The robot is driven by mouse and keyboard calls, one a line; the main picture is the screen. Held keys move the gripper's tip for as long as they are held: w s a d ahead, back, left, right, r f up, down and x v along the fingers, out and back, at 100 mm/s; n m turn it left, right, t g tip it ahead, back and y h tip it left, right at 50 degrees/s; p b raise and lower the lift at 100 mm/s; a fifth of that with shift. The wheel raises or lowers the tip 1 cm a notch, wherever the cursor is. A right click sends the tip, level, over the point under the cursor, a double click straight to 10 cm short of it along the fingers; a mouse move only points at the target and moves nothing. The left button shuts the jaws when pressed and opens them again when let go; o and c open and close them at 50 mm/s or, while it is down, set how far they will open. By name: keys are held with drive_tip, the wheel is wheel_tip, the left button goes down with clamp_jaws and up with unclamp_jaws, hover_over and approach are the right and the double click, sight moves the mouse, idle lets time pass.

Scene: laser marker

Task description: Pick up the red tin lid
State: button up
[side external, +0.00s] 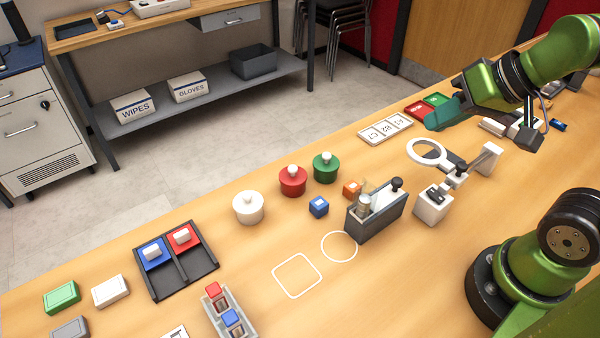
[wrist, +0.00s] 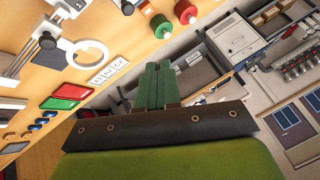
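The red tin (side external: 293,184) stands upright on the wooden bench, with its red lid (side external: 293,173) on top and a pale knob on the lid. It stands between a white tin (side external: 248,209) and a green tin (side external: 326,170). In the wrist view the red tin (wrist: 186,11) is at the top edge, partly cut off, beside the green tin (wrist: 161,27). My gripper (side external: 440,115) is well to the right of the tins, above the bench. In the wrist view its green fingers (wrist: 158,85) lie side by side with nothing seen between them.
A magnifier (side external: 430,153) on a stand and a grey holder (side external: 376,212) stand between the tins and my arm. Blue (side external: 318,207) and orange (side external: 352,189) cubes sit near the red tin. A dark divided tray (side external: 178,262) lies at left. Bench behind the tins is clear.

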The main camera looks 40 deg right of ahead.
drive_tip(key=o, duration=1.4)
drive_tip(key=shift+c, duration=0.2)
drive_tip(key=n+g+h, duration=0.2)
drive_tip(key=g, duration=0.5)
hover_over(291, 166)
wheel_tip(291, 166, down, 4)
drive_tip(key=shift+m, duration=0.3)
wheel_tip(291, 166, down, 10)
drive_tip(key=shift+d+f, duration=0.15)
drive_tip(key=shift+f, duration=3.15)
